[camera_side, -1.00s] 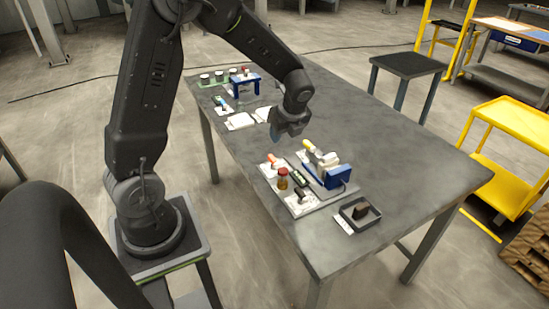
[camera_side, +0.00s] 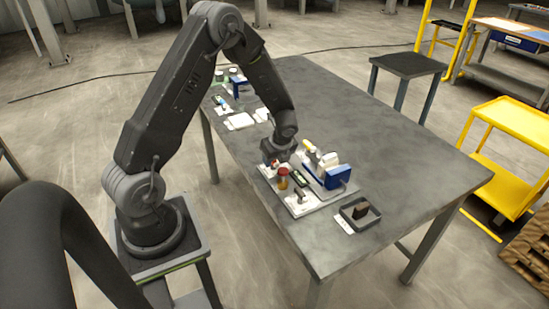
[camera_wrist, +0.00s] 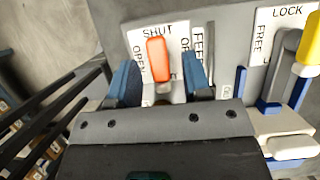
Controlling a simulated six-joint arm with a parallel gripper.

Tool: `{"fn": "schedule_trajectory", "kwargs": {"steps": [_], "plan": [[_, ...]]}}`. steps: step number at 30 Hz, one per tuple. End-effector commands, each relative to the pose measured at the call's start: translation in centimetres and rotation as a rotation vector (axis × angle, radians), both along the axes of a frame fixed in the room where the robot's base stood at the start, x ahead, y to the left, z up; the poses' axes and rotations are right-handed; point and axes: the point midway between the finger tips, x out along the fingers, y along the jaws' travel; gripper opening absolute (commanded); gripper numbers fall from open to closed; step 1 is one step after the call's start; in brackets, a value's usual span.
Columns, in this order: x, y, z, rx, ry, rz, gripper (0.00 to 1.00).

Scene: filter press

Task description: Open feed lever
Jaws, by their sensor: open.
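The feed lever (camera_wrist: 158,60) has an orange handle, in the wrist view, on a white plate (camera_wrist: 138,38) marked SHUT, OPEN and FEED. The handle points up toward SHUT; OPEN is at the plate's left. My gripper (camera_wrist: 160,74) is open, with one blue finger on each side of the handle. Gaps show between the fingers and the handle, and it is not clamped. The lever's base is partly hidden by the gripper body. In the side view my gripper (camera_side: 279,154) is low over the panel's far left corner and hides most of the lever.
A yellow-handled lever (camera_wrist: 311,42) with a LOCK and FREE plate stands to the right. In the side view, a red-capped jar (camera_side: 283,180) and a blue-ended press (camera_side: 338,177) are close by. A dark open tray (camera_side: 360,214) is at the front. The table's right side is clear.

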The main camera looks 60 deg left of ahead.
Motion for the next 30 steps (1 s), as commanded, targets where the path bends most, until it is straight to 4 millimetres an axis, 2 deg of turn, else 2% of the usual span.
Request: {"fn": "schedule_trajectory", "kwargs": {"steps": [7,21,30], "plan": [[0.01,0.02,-0.01,0.000,0.000,0.000,0.43],[0.01,0.00,0.01,0.000,0.000,0.001,0.00],[0.05,-0.02,0.01,-0.001,-0.001,0.030,0.00]]}}
